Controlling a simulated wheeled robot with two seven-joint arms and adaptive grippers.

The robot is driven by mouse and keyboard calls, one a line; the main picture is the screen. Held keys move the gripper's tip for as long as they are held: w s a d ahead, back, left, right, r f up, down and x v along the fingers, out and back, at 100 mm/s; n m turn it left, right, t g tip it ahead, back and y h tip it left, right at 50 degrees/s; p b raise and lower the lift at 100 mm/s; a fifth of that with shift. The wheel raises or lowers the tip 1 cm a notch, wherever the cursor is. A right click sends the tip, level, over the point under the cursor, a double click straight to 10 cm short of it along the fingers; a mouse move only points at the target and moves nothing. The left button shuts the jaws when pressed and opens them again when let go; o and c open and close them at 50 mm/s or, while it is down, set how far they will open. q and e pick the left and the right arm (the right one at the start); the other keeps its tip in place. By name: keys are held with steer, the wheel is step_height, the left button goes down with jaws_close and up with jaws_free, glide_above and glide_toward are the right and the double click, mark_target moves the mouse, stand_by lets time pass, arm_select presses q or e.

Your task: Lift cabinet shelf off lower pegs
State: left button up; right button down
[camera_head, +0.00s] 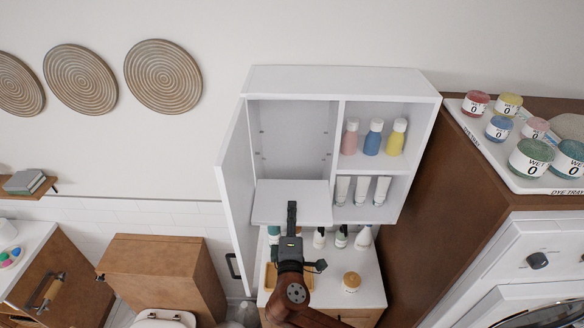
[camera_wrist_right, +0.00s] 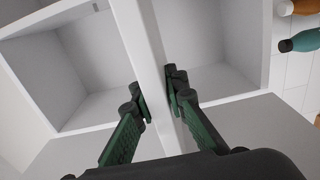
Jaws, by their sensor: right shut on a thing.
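The white cabinet (camera_head: 423,100) hangs on the wall with its left door open. The white cabinet shelf (camera_head: 270,203) sits low in the left compartment and sticks out at the front. Its edge crosses the right wrist view (camera_wrist_right: 150,45) as a white strip. My right gripper (camera_head: 291,212) is at the shelf's front edge; in the right wrist view its green-padded fingers (camera_wrist_right: 157,97) are shut on that edge, one on each side. Small pegs (camera_head: 259,154) show on the compartment walls above the shelf. Whether the shelf touches its lower pegs is hidden. My left gripper is not in view.
The open door (camera_head: 234,185) stands left of the shelf. The right compartments hold bottles (camera_head: 373,138) and tubes (camera_head: 362,190). Bottles and a jar (camera_head: 351,281) stand on the counter below. A wooden unit with a dye tray (camera_head: 500,160) is at right.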

steer(key=s, duration=0.6)
stand_by(0.4)
